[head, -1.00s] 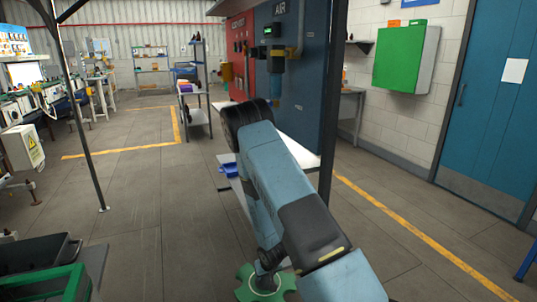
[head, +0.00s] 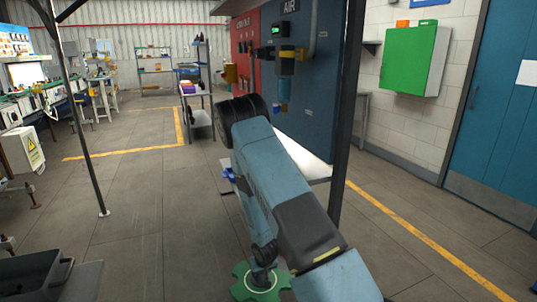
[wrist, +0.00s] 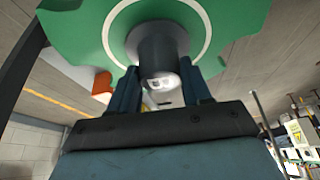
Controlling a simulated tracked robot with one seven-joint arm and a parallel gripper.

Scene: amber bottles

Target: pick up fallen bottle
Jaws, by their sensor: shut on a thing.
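My gripper (wrist: 160,72) is shut on the dark round hub of a green wheel (wrist: 228,35) in the wrist view. The wheel has a notched edge and a pale ring around its hub. In the head view the green wheel (head: 243,286) shows flat at the bottom, under my blue-grey arm, above the floor. I cannot make out a fallen bottle in either view; small dark items on the far shelf are too small to tell.
A pale bench (head: 303,158) stands by the blue AIR cabinet (head: 312,95), behind a dark post (head: 345,120). A thin post (head: 87,150) stands at left. A dark tray (head: 35,280) is at lower left. Floor between is clear.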

